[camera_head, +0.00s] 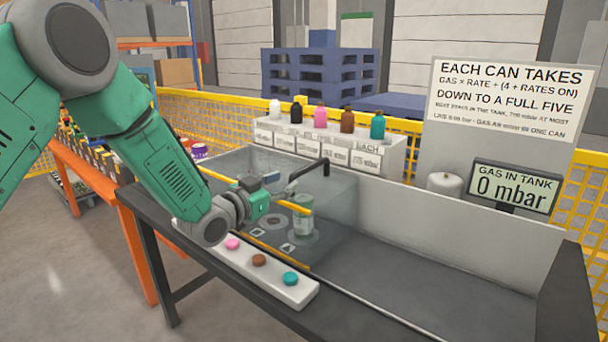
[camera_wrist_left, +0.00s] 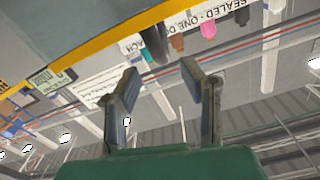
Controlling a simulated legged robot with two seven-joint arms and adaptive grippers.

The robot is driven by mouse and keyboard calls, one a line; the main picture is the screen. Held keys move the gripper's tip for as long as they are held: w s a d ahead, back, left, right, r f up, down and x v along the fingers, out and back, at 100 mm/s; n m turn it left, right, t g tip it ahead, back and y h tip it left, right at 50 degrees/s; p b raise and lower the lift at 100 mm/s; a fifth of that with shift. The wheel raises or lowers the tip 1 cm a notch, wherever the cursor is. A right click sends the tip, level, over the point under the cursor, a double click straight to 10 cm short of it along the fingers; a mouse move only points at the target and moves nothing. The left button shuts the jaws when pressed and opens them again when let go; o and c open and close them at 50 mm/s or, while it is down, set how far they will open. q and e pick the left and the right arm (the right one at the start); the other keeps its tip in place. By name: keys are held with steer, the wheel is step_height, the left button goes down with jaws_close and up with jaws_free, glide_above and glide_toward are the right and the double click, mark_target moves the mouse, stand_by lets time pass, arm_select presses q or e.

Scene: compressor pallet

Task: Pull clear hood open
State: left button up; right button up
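The clear hood (camera_head: 338,205) is a see-through box on the dark bench, with yellow strips on its edges. A black bar-shaped handle (camera_head: 310,167) shows at its top. A pale can (camera_head: 303,222) stands inside, seen through the hood. My left gripper (camera_head: 282,187) is at the upper part of the hood, close to the handle; contact cannot be told. In the left wrist view its two fingers (camera_wrist_left: 160,82) are apart with nothing gripped between them, and a yellow edge strip (camera_wrist_left: 95,45) crosses beyond them. My right gripper is not in view.
A white strip (camera_head: 213,251) with coloured buttons lies along the bench front. Several coloured bottles stand on a white rack (camera_head: 385,155) behind. The bench's right part (camera_head: 450,285) is clear.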

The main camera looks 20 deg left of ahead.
mark_target(295, 176)
arm_select(q)
steer(key=x, duration=0.7)
steer(key=shift+w+a+f, duration=0.1)
steer(key=shift+w+f, duration=0.05)
steer(key=shift+w, duration=0.05)
jaws_close()
